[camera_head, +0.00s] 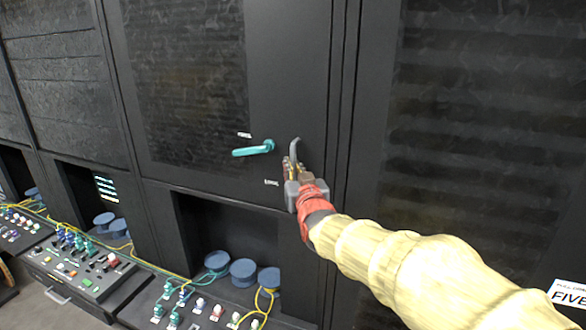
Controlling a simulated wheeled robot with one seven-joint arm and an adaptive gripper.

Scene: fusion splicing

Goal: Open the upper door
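The upper door (285,60) is a large dark panel with a textured window, and it looks shut. Its teal handle (253,149) lies nearly level, with its round hub at the right end. Small white labels sit above the handle and below it to the right. My gripper (292,155) is just right of the handle, in front of the door, with a gap seen between them in this view. One curved grey finger shows pointing up. The rest of the fingers are bunched or hidden, so I cannot tell how far they are apart.
Below the door is a dark recess (225,228) with blue spools (243,270). A control panel (85,262) with coloured knobs and yellow cables juts out at lower left. Another dark cabinet panel (480,130) stands to the right. A white "FIVE" sign (568,294) is at lower right.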

